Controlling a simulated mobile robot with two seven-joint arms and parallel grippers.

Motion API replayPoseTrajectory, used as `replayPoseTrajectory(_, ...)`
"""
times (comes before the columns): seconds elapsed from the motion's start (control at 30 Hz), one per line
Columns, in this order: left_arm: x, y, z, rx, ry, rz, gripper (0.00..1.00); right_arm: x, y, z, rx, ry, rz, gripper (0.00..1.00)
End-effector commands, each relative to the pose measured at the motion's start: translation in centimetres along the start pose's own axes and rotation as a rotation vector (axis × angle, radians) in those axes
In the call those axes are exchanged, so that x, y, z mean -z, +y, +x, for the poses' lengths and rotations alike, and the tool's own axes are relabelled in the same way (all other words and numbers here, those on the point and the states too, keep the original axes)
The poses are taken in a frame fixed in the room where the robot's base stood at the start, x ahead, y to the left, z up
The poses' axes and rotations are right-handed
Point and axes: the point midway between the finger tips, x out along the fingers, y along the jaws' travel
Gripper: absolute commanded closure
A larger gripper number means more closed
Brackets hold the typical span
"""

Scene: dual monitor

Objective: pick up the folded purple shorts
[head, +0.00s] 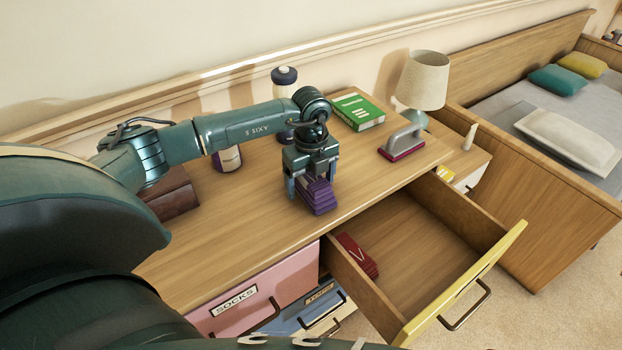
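The folded purple shorts (319,197) form a small layered stack at the middle of the wooden dresser top (245,215). My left gripper (312,186) points down over them, with its fingers on either side of the stack. The gripper body hides the upper back of the shorts. I cannot tell whether the fingers press on the shorts or stand slightly apart from them. The shorts look to be at or very near the dresser surface. My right gripper is not in view.
An open drawer (425,235) with a yellow front holds a folded red item (357,256). A green book (358,111), a grey-handled brush-like object (403,142) and a lamp (424,82) stand at back right. Bottles (285,76) and a dark brown box (172,194) are near my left arm.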

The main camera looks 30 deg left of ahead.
Motion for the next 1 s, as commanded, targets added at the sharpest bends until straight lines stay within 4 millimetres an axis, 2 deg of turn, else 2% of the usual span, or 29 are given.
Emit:
replayPoseTrajectory(0.27, 0.0, -0.01, 0.43, 0.0, -0.001, 0.0, 0.18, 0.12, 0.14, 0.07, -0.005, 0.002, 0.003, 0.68)
replayPoseTrajectory(0.9, -0.02, -0.01, 0.37, 0.0, -0.001, 0.0, 0.69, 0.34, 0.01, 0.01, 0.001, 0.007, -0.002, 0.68)
replayPoseTrajectory(1.0, -0.03, -0.03, 0.33, 0.001, -0.001, 0.0, 0.69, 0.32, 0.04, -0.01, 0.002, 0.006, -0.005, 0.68)
